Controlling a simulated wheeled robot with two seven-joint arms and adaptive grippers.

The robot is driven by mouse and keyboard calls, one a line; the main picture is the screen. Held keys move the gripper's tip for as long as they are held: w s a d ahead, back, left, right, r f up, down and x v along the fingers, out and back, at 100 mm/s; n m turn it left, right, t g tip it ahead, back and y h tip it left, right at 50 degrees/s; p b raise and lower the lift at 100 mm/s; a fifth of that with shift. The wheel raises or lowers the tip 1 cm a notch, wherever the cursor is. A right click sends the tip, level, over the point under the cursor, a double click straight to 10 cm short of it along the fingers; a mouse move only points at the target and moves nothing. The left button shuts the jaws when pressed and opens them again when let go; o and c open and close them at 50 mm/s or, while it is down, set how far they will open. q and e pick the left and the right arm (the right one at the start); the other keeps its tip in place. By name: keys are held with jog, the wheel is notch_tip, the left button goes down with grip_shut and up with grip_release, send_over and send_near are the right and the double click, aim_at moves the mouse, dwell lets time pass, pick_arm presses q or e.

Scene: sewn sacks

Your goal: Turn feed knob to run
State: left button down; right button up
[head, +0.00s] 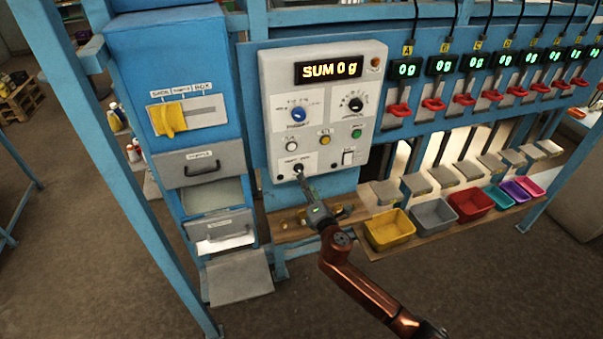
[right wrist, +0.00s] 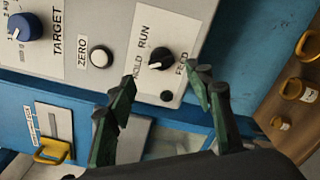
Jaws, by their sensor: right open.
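The feed knob (right wrist: 160,58) is a small black knob on the grey control panel (right wrist: 184,28). In the right wrist view its white mark points to the lower left, toward the HOLD label (right wrist: 135,65); the RUN label (right wrist: 143,38) lies above that. In the head view the knob (head: 298,167) is at the panel's bottom left, partly behind the fingers. My right gripper (right wrist: 162,80) is open, its two fingers spread either side of the knob's line. The fingertips look close to the panel; no contact shows. In the head view, the right gripper (head: 303,182) reaches up from below. My left gripper is not in view.
A blue TARGET knob (right wrist: 25,26) and a white ZERO button (right wrist: 100,56) are on the same panel. A dark round spot (right wrist: 166,96) is near the feed knob. Yellow (head: 390,230) and grey (head: 433,215) bins stand on the shelf to the right.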

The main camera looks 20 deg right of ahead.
aim_at(300, 170)
jog(key=w, duration=0.7)
jog(key=shift+a, duration=0.15)
jog(key=shift+w+f, duration=0.1)
jog(key=c, duration=1.2)
